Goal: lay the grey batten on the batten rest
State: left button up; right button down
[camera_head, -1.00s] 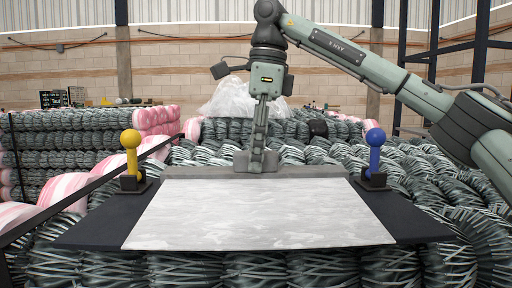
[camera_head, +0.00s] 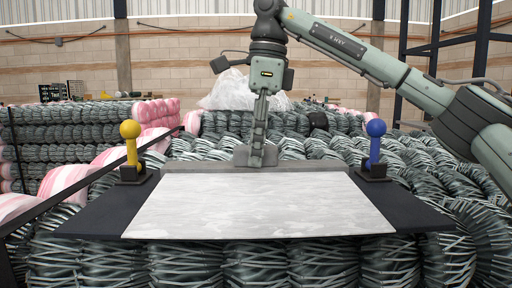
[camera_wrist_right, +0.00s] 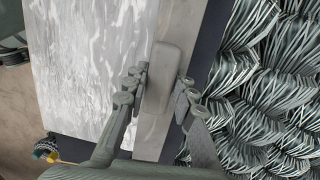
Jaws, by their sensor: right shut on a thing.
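The grey batten (camera_head: 310,165) is a long flat bar along the far edge of a white marbled sheet (camera_head: 260,205). In the right wrist view the batten (camera_wrist_right: 185,30) runs beside the sheet, with a raised grey grip block (camera_wrist_right: 157,85) on it. My right gripper (camera_head: 256,160) comes down from above at the batten's middle. In the wrist view its fingers (camera_wrist_right: 158,95) stand on either side of the block, shut on it. I cannot pick out a batten rest apart from the dark board (camera_head: 85,215) beneath. My left gripper is not in view.
A yellow ball-topped post (camera_head: 131,150) stands at the board's left and a blue one (camera_head: 375,148) at its right. Rolls of chainlink mesh (camera_head: 480,210) lie around and below the board. A dark rail (camera_head: 95,175) runs along the left.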

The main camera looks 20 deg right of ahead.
jog(key=shift+f, duration=0.6)
jog(key=c, duration=1.2)
grip_release()
jog(key=r, duration=0.4)
jog(key=d+r, duration=0.1)
jog(key=r, duration=0.7)
jog(key=shift+s+d, duration=0.2)
jog(key=shift+s, duration=0.05)
